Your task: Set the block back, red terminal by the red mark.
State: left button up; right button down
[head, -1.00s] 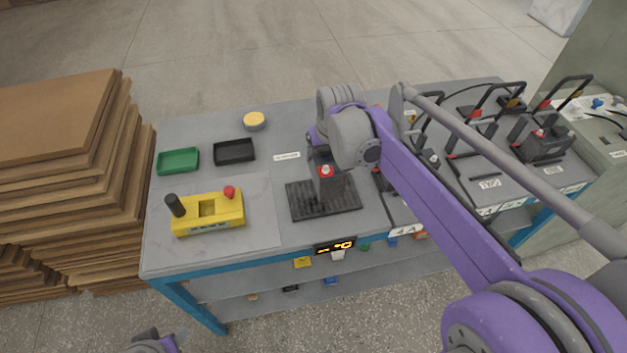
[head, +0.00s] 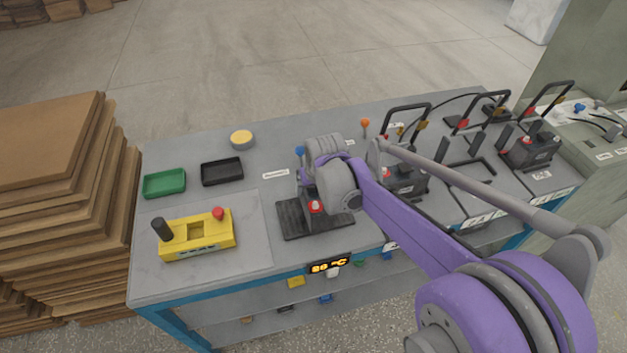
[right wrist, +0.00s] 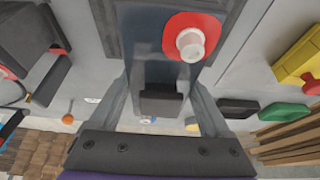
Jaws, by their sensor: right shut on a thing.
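My right gripper (head: 309,188) is shut on a dark grey block (head: 318,221) with a red terminal (head: 316,206). The block is upright over the black ribbed plate (head: 290,221), on it or just above; I cannot tell which. In the right wrist view the block (right wrist: 150,55) is between the two fingers of the gripper (right wrist: 160,100), and its red terminal (right wrist: 190,42) has a pale post. In the row at right, the middle bay (head: 466,176) looks empty. Red (head: 463,124) and yellow (head: 477,119) lead ends are behind it. I cannot make out the red mark. My left gripper is out of view.
Other blocks (head: 410,184) (head: 532,150) stand either side of the middle bay, under raised black handles. A display (head: 328,264) at the bench edge reads 26 °C. A yellow tester (head: 198,236), green tray (head: 164,183), black tray (head: 222,171) and yellow-topped tin (head: 241,139) are at left.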

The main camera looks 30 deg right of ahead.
jog(key=shift+f, duration=0.3)
jog(key=shift+f, duration=0.15)
grip_release()
